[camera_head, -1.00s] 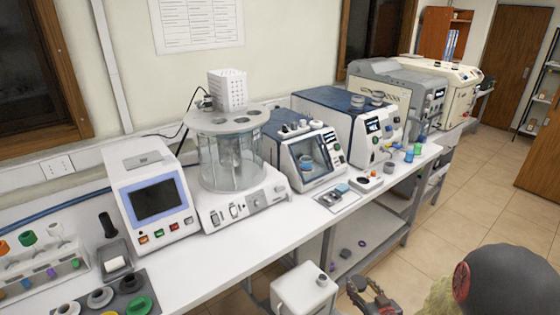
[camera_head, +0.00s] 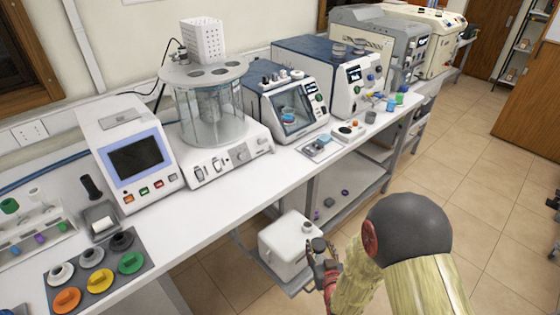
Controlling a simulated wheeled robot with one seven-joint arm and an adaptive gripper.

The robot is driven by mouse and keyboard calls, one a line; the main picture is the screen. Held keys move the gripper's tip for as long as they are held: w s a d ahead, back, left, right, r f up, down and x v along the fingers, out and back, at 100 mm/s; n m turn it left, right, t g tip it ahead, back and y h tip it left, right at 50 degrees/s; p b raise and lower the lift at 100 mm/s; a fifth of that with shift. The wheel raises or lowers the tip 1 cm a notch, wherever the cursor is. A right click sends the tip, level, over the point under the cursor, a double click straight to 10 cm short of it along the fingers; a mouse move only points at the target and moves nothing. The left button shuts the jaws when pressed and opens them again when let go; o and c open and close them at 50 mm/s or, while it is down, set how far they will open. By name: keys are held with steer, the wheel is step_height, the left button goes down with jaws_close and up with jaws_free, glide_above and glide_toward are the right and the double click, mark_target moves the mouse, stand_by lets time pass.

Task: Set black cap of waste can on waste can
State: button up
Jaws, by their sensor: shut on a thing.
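The waste can (camera_head: 283,250) is a white, boxy canister standing low in front of the bench. A short neck (camera_head: 307,227) rises from the right side of its top. My gripper (camera_head: 321,256) is just right of the can, close to the neck in the picture. It is shut on a small dark thing at its tip, which looks like the black cap (camera_head: 318,244). The cap is small and partly hidden by the fingers. It appears slightly below and right of the neck in the picture; I cannot tell whether they touch.
The white bench (camera_head: 225,190) carries several instruments behind the can. A dark mat (camera_head: 104,262) with coloured round pieces lies at the left. A lower shelf (camera_head: 345,180) with small dark parts is behind the can. Tiled floor (camera_head: 480,180) is open on the right.

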steer(key=w+d+r+n+y, duration=0.1)
steer(key=w+d+r, duration=0.2)
steer(key=d, duration=0.6)
steer(key=shift+d+r, duration=0.15)
steer(key=shift+r, duration=0.6)
steer(key=a+n+y, duration=0.2)
steer(key=a, duration=0.1)
steer(key=a+n+g+y, duration=0.1)
steer(key=a, duration=0.1)
steer(key=shift+s+y, duration=0.3)
steer(key=shift+s, duration=0.05)
steer(key=shift+s+a+f, duration=0.1)
steer(key=shift+s+a, duration=0.1)
steer(key=shift+a, duration=0.05)
